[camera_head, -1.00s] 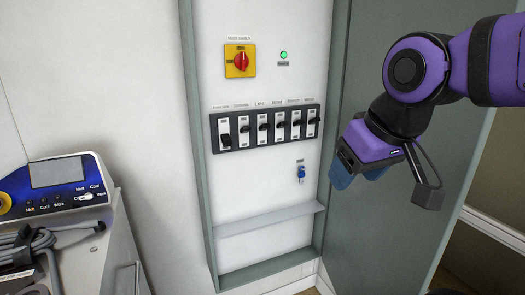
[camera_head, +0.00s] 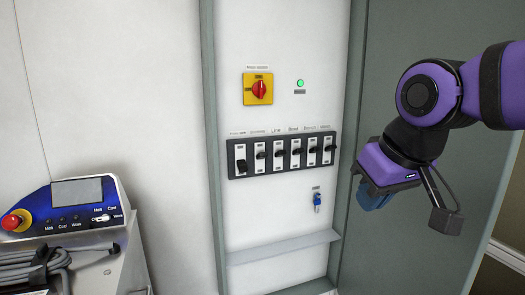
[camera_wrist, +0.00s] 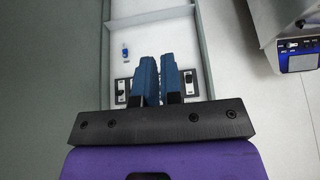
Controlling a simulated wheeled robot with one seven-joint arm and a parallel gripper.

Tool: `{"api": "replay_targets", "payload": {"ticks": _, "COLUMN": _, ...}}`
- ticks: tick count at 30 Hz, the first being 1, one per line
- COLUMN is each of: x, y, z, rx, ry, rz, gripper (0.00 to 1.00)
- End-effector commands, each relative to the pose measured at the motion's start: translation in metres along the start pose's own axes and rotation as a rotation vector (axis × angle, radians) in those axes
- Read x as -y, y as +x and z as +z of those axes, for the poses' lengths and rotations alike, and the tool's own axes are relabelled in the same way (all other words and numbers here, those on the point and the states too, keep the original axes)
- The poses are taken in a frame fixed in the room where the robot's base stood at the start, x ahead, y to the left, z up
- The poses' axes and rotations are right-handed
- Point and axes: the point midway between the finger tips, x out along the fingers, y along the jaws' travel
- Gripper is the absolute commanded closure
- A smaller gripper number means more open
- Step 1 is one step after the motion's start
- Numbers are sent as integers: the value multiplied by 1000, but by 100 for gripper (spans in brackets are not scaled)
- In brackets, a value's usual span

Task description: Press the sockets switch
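A row of several black rocker switches (camera_head: 286,154) sits on a black strip inside the wall cabinet in the head view. The leftmost lever (camera_head: 241,166) hangs lower than the others. Labels stand above the switches; the two leftmost, over the low lever and the switch beside it (camera_head: 260,155), are too small to read surely. My gripper (camera_head: 374,198) is right of and below the strip, in front of the cabinet door, and touches nothing. In the wrist view its blue fingers (camera_wrist: 160,60) are together and empty, and hide the strip's middle; its ends (camera_wrist: 121,90) show either side.
A yellow plate with a red rotary knob (camera_head: 258,89) and a green lamp (camera_head: 300,83) are above the strip. A blue key (camera_head: 317,200) and a ledge (camera_head: 285,246) are below. The open cabinet door (camera_head: 420,240) is at right. A blue console (camera_head: 75,207) with cables stands at left.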

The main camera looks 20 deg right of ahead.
Motion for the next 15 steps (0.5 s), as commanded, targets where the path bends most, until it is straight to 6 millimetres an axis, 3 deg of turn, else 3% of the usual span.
{"api": "replay_targets", "payload": {"ticks": 15, "x": 0, "y": -11, "z": -135, "rx": 51, "ry": 0, "rz": -2, "gripper": 100}}
